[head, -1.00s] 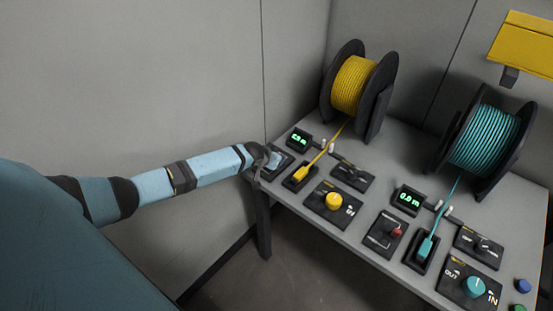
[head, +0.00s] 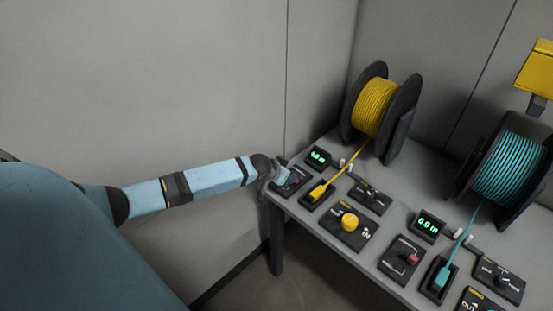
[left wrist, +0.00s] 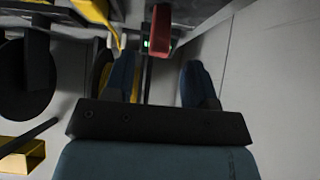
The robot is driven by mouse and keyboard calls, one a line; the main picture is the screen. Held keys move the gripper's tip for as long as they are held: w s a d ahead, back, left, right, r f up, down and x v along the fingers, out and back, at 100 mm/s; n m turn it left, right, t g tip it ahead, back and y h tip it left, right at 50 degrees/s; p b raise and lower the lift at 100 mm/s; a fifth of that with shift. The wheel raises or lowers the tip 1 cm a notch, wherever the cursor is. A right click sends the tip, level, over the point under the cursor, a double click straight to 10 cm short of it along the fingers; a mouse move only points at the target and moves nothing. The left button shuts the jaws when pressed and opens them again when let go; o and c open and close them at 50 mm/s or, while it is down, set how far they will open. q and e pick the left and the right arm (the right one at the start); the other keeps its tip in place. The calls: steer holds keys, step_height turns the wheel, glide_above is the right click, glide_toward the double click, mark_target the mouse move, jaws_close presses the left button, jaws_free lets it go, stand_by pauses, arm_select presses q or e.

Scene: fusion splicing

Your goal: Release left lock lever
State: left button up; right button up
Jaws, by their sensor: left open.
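The left lock lever panel (head: 297,184) is a dark plate at the table's left corner, beside the yellow cable. My left gripper (head: 274,181) is at the plate's left edge and partly covers it. In the left wrist view a red lever handle (left wrist: 160,28) shows beyond the fingertips, roughly in line with the gap between them. My left gripper's two blue fingers (left wrist: 160,72) are apart, with nothing seen held between them. Contact with the lever cannot be made out. My right gripper is not in view.
A yellow cable spool (head: 372,107) and a teal cable spool (head: 508,168) stand on the grey table (head: 340,262). A grey wall (head: 200,90) is behind my left arm.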

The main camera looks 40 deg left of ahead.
arm_select(q)
steer(key=v, duration=0.7)
steer(key=shift+s+r, duration=0.1)
steer(key=s+d+f+m+h+p, duration=0.15)
steer(key=s+d+f, duration=0.45)
steer(key=s+d, duration=0.6)
steer(key=s+d+t+h+p, duration=0.1)
steer(key=s+d+t, duration=0.1)
steer(key=s+d, duration=1)
steer(key=shift+s+d+r+m, duration=0.25)
steer(key=shift+s+m, duration=0.1)
steer(key=shift+s, duration=0.45)
